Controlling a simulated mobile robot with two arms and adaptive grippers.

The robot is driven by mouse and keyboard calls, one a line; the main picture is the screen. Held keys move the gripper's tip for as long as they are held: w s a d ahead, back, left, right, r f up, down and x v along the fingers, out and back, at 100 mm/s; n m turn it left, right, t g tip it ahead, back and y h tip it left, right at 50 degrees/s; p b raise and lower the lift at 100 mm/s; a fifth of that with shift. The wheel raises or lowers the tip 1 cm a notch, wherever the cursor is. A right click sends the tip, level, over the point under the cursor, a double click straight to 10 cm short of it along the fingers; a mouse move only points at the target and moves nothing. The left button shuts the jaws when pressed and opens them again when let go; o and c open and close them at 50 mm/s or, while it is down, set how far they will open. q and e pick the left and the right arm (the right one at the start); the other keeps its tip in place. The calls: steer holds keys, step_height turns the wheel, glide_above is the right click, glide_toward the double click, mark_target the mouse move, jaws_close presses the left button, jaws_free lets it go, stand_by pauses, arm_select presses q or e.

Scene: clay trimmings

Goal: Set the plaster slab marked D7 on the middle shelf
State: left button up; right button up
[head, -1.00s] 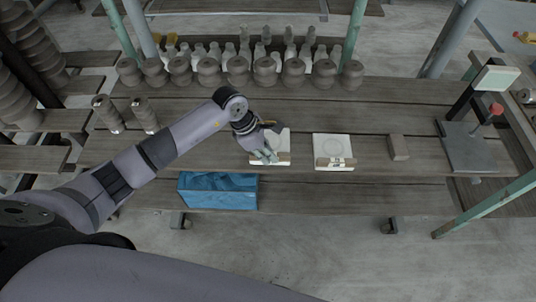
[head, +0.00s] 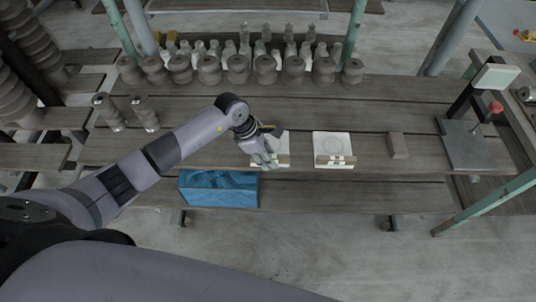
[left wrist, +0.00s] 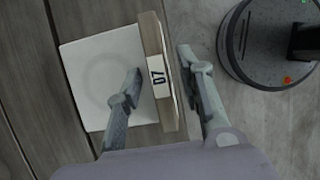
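The plaster slab marked D7 (left wrist: 88,62) is a pale square plate with a faint ring and a raised tan strip along one edge carrying the D7 label (left wrist: 157,70). In the head view this slab (head: 284,146) lies on the wooden boards, partly hidden by my left gripper (head: 268,160). My left gripper also shows in the left wrist view (left wrist: 160,68). Its fingers are apart, one over the slab's top and one outside the labelled edge, with the strip between them. A gap shows beside the inner finger. My right gripper is not in view.
A second pale slab (head: 334,144) lies to the right, then a small grey block (head: 398,146) and a stand on a grey plate (head: 468,148). A blue block (head: 218,190) sits on the lower board (head: 340,195). Rows of clay vessels (head: 237,70) stand behind.

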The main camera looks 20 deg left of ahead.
arm_select(q)
steer(key=shift+r, duration=0.15)
steer(key=shift+a+r, duration=0.15)
steer(key=shift+r, duration=0.05)
steer(key=b+v, duration=0.3)
steer(key=v, duration=0.8)
steer(key=shift+r+b, duration=0.3)
steer(key=shift+s, duration=0.1)
